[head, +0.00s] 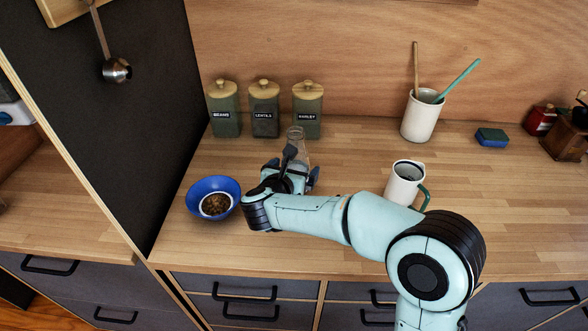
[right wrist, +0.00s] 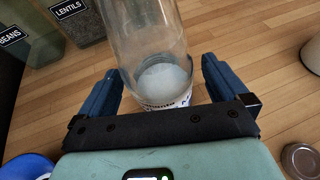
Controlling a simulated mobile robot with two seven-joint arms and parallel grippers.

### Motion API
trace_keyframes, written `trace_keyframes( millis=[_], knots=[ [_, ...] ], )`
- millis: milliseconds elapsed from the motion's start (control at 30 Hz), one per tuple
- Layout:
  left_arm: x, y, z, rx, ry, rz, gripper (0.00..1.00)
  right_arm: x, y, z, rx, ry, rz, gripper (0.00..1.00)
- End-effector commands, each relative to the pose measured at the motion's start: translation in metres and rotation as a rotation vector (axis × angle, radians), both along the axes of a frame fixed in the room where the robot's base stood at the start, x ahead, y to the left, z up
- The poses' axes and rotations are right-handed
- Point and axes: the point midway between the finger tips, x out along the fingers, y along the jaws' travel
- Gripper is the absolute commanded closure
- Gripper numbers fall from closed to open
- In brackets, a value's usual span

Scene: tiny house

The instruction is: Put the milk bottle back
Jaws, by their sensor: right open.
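The milk bottle (head: 298,137) is clear glass and stands on the wooden counter in front of the canisters. Its lower part is hidden by my right gripper (head: 292,172) in the head view. In the right wrist view the bottle (right wrist: 147,35) holds a little whitish milk at its bottom and has a printed label. My right gripper (right wrist: 160,85) is open, with one blue finger on each side of the bottle; I cannot tell whether either finger touches it. My left gripper is not in view.
A blue bowl (head: 229,188) with brown food stands left of my gripper. Several canisters, including one labelled lentils (head: 264,108), line the back. A white mug (head: 398,187) stands near my right arm. A small round lid-like thing (right wrist: 301,160) lies nearby.

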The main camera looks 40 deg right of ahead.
Motion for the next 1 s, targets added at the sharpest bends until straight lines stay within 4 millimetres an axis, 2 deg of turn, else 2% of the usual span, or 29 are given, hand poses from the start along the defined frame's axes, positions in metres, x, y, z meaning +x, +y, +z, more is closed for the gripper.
trace_keyframes(
  millis=[500,700,1000],
  knots=[
    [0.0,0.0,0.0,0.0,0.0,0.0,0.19,-0.052,0.076,0.039,0.001,-0.002,0.005,0.0],
    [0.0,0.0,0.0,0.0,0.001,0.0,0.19,-0.062,0.09,0.046,0.0,-0.001,0.002,0.0],
    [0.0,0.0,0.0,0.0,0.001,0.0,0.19,-0.063,0.092,0.047,0.0,0.0,0.0,0.0]
  ],
)
